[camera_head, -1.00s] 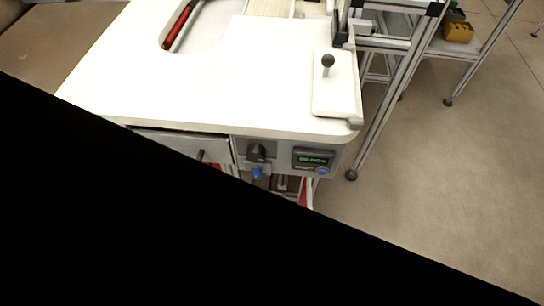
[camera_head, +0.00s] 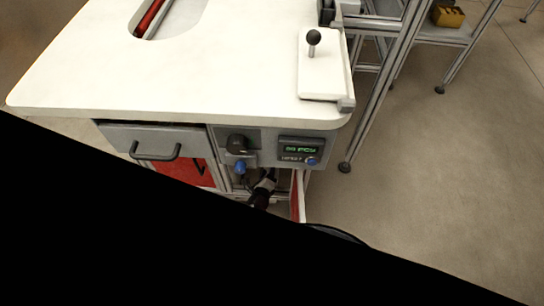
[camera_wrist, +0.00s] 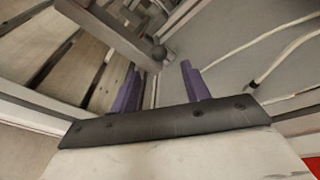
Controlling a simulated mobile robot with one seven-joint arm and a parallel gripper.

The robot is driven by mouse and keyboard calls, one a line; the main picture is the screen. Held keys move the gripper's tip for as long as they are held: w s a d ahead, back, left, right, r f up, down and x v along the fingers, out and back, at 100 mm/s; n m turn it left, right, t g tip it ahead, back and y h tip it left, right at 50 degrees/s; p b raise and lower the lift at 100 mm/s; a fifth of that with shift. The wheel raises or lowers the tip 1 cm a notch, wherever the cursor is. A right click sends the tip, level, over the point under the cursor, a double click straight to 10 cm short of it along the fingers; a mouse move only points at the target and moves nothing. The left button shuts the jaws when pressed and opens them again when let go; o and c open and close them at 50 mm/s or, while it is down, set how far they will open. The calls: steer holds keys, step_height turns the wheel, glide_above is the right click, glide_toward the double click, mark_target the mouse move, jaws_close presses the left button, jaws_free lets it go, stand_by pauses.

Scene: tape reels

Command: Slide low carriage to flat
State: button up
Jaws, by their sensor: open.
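My gripper (camera_wrist: 162,86) shows in the wrist view as two purple fingers spread apart with nothing between their tips. A dark round knob (camera_wrist: 158,53) lies just beyond and between the fingertips, at the end of a grey bar (camera_wrist: 112,32) running in from the upper left. The knob looks apart from the fingers. I cannot tell for certain whether it belongs to the low carriage. In the head view a dark and pale part of my arm (camera_head: 264,187) is in the opening under the tabletop; the fingers are hidden there.
The wrist view shows pale cables (camera_wrist: 248,52) at right and slatted boards (camera_wrist: 105,85) at left. In the head view, a red-faced open door (camera_head: 297,196) stands right of my arm. A white plate (camera_head: 320,82) with a black knob sits on the tabletop (camera_head: 180,75).

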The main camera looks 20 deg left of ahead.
steer(key=b+x, duration=0.2)
steer(key=x, duration=0.1)
steer(key=b+x, duration=0.2)
steer(key=x, duration=0.1)
steer(key=b+x, duration=0.2)
steer(key=x, duration=0.1)
steer(key=shift+f, duration=0.3)
steer(key=shift+b+x, duration=0.45)
steer(key=shift+x, duration=0.35)
steer(key=shift+r, duration=0.2)
steer(key=shift+c, duration=0.5)
jaws_close()
